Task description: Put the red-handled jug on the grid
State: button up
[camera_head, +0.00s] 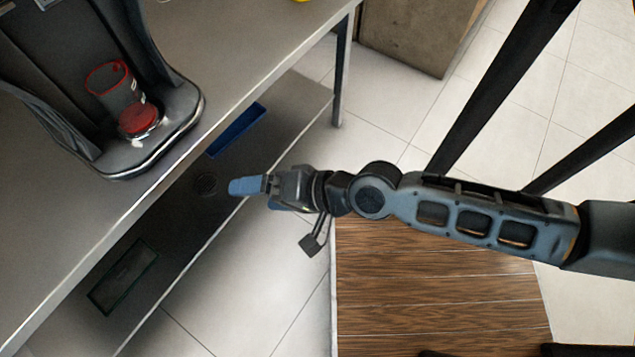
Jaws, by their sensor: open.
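A clear jug (122,95) with a red rim shows at the upper left, inside the dark juicer (175,125) on the grey table. A round red part (138,119) sits at its lower end, close to the juicer's rounded front base. The jug looks tilted in this view. I cannot make out its handle clearly, nor a separate grid, nor whether the jug rests on one. My gripper (240,186) is open and empty, to the right of the jug and apart from it. It points left, past the table's front edge, over the lower shelf in the picture.
The grey table (235,50) has a long front edge between my gripper and the juicer. A lower shelf (285,110) holds a blue tray (236,130) and a dark rectangular item (123,277). A brown box (415,35) stands behind. Tabletop right of the juicer is clear.

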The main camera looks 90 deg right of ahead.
jog(key=s+a+r+n+t+y, duration=0.1)
jog(key=s+a+r+n, duration=0.2)
jog(key=r+n, duration=0.4)
jog(key=s+a+r+n+t+y, duration=0.1)
jog(key=s+a+r+n, duration=0.2)
jog(key=s+r+n, duration=0.3)
jog(key=r+n, duration=0.1)
jog(key=n, duration=0.3)
jog(key=shift+s+r+n+t, duration=0.25)
jog(key=shift+n+t, duration=0.05)
jog(key=shift+n, duration=0.1)
